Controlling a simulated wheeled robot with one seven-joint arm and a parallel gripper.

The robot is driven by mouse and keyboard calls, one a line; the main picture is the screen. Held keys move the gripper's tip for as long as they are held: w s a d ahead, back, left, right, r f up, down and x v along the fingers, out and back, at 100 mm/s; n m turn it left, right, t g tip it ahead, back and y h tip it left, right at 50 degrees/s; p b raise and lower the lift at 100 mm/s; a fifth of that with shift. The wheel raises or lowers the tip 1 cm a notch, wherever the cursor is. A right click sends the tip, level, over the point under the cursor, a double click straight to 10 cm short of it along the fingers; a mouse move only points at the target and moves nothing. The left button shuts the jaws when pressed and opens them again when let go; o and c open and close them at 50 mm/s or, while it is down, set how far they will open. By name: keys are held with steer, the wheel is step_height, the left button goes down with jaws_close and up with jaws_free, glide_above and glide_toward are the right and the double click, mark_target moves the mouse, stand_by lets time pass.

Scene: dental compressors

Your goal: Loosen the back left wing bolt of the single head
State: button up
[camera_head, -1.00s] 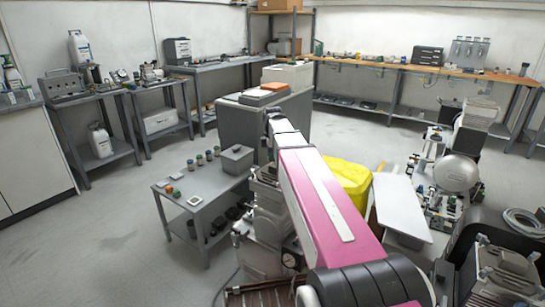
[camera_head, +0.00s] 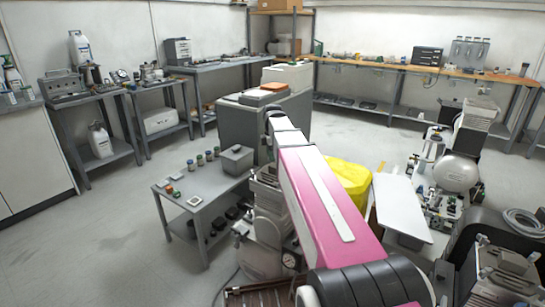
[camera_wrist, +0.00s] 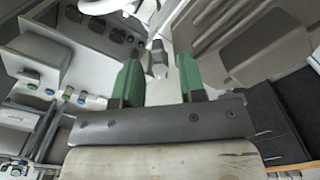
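My gripper (camera_wrist: 160,70) shows in the wrist view with its two green fingers apart. A small grey upright piece (camera_wrist: 157,58) shows in the gap near the fingertips. It could be the wing bolt, but its wings are not clear, and I cannot tell whether it lies between the fingers or beyond them. A large grey ribbed body (camera_wrist: 225,22) is at the upper right of the wrist view. In the head view a grey finned machine (camera_head: 268,190) stands beside my pink arm and is partly hidden by it. My gripper is hidden there behind my arm.
A grey side table (camera_head: 215,192) with small jars and a bin stands left of the machine. A yellow cover (camera_head: 350,176) and a white panel (camera_head: 402,206) are right of my arm. More compressor parts (camera_head: 440,180) stand farther right. The floor at left is clear.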

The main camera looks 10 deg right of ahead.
step_height(320, 180, up, 10)
stand_by(0.5)
steer(key=shift+f, duration=0.1)
